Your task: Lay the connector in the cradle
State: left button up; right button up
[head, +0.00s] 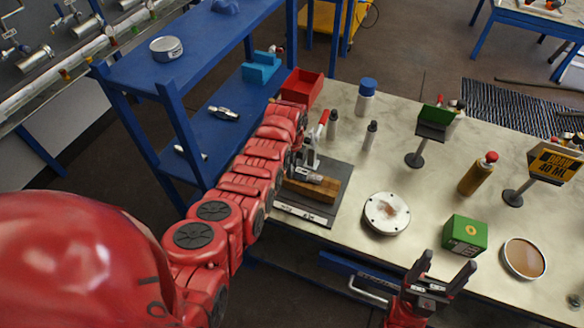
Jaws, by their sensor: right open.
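A silvery metal connector (308,175) shows at the upper edge of a brown wooden block, which looks like the cradle (312,190). The block sits on a dark grey plate (335,205) with a white label strip at its front. I cannot tell whether the connector rests in the block or is held just above it. My left arm reaches in from the left; its gripper (293,165) is beside the connector, mostly hidden behind my own arm, and its jaws are unclear. My right gripper (441,274) is open and empty at the bench's front edge.
A clamp with a red handle (323,122) stands behind the block. A round flange (386,213), a green box (464,234) and a round dish (524,257) lie to the right. Bottles and sign stands are farther back. A blue shelf (185,85) stands left, holding small metal fittings.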

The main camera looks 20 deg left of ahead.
pick_arm(q)
jog(key=shift+s+d+f+g, duration=0.15)
jog(key=shift+s+f+g, duration=0.05)
jog(key=shift+s+f, duration=0.4)
jog(key=shift+s+d+f+g, duration=0.15)
jog(key=shift+s+f+g, duration=0.05)
jog(key=shift+s+f, duration=0.3)
jog(key=shift+w, duration=0.1)
jog(key=shift+w+r, duration=0.1)
jog(key=shift+r, duration=0.15)
jog(key=r+b, duration=0.1)
jog(key=r, duration=0.1)
jog(key=w+r, duration=0.1)
jog(key=r, duration=0.2)
jog(key=r+b, duration=0.1)
jog(key=r, duration=0.1)
jog(key=shift+w+a+r+b, duration=0.15)
jog(key=shift+w+b, duration=0.15)
jog(key=shift+w, duration=0.1)
notch_tip(320, 180, up, 12)
jog(key=p, duration=0.9)
jog(key=shift+t, duration=0.4)
jog(key=shift+a, duration=0.1)
jog(key=shift+s+f, duration=0.15)
jog(key=shift+f, duration=0.05)
